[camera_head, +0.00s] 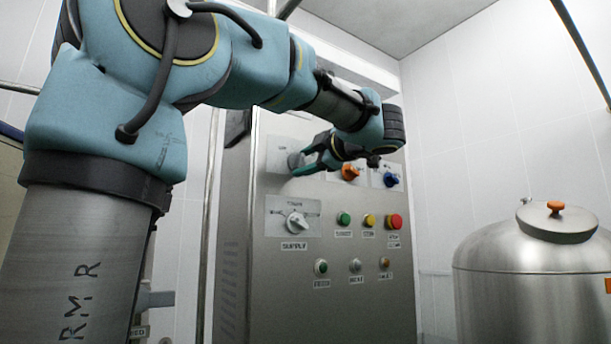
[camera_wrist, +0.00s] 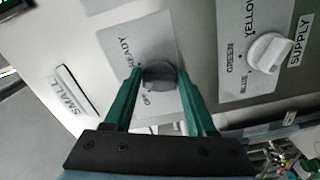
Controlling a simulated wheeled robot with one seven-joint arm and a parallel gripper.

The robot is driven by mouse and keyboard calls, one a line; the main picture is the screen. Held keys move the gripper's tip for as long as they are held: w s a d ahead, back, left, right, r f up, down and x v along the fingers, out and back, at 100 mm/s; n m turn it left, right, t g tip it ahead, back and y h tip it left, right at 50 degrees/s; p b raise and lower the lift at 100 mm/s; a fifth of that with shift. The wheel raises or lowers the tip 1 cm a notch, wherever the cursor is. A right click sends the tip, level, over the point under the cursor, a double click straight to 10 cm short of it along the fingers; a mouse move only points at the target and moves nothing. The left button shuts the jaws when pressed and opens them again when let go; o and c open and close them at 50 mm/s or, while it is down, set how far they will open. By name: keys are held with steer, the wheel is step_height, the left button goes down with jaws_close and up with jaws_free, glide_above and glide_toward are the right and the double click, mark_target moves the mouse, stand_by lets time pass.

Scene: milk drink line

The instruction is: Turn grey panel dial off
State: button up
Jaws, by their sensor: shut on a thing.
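The grey dial (camera_head: 295,160) is at the upper left of the steel control panel (camera_head: 335,255), on a light plate. In the wrist view the dial (camera_wrist: 160,76) is a dark grey round knob. Its plate reads "READY" on one side and a partly covered word starting "OF" on the other. My gripper (camera_head: 312,163) has its green fingers on either side of the dial. In the wrist view my gripper (camera_wrist: 160,82) is shut on the dial, one fingertip at each side. The dial's pointer direction is hard to tell.
A white SUPPLY selector knob (camera_head: 297,222) sits below. An orange knob (camera_head: 349,172) and a blue knob (camera_head: 390,180) are to the right. Below are green (camera_head: 344,218), yellow (camera_head: 369,220) and red (camera_head: 394,221) buttons. A steel tank (camera_head: 535,275) stands at right.

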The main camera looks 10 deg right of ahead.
steer(key=n+b, duration=0.3)
steer(key=shift+f+n+b, duration=0.2)
steer(key=shift+n+b, duration=0.15)
steer(key=shift+n, duration=0.05)
steer(key=n+b, duration=0.6)
steer(key=n, duration=0.1)
steer(key=shift+a+r, duration=0.1)
steer(key=shift+r, duration=0.2)
steer(key=shift+r+n+b, duration=0.15)
steer(key=shift+n+b, duration=0.5)
steer(key=shift+n, duration=0.45)
steer(key=shift+r, duration=0.1)
jaws_close()
steer(key=o, duration=1.3)
jaws_free()
steer(key=b+v, duration=0.1)
steer(key=v, duration=0.9)
steer(key=shift+s, duration=0.3)
